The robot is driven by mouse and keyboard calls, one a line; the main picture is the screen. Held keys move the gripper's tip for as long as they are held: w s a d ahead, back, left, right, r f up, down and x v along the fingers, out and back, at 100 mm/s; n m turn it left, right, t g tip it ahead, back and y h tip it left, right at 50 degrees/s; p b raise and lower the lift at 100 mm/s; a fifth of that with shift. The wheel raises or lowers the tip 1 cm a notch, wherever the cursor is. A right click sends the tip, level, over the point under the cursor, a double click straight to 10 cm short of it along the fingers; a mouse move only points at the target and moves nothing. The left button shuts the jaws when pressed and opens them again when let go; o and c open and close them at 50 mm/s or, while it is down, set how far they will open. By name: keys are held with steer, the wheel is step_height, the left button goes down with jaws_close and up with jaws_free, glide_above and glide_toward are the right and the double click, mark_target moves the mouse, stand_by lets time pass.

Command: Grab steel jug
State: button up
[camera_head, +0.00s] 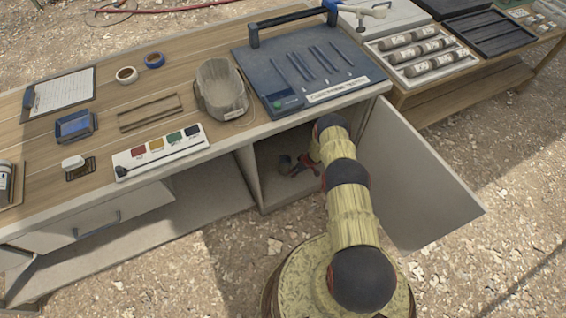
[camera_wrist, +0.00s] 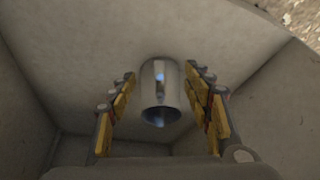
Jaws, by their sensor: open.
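The steel jug (camera_wrist: 161,84) is a shiny metal cylinder inside the open cabinet. In the wrist view it sits in the middle, between the two yellow-padded fingers of my gripper (camera_wrist: 165,105). The fingers stand apart on either side of it, with a gap showing on both sides. Its dark round end faces the camera. I see no handle from here. In the head view, my gripper (camera_head: 298,166) reaches into the cabinet, partly hidden by my arm. A small dark grey shape (camera_head: 284,164) beside it may be the jug.
Pale cabinet walls (camera_wrist: 90,60) close in around the gripper. The open cabinet door (camera_head: 415,180) stands right of my arm. Gravel ground lies in front.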

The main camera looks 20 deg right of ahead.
mark_target(282, 170)
steer(key=b+x, duration=0.4)
steer(key=x, duration=0.4)
steer(key=c, duration=0.3)
jaws_close()
stand_by(0.4)
stand_by(0.6)
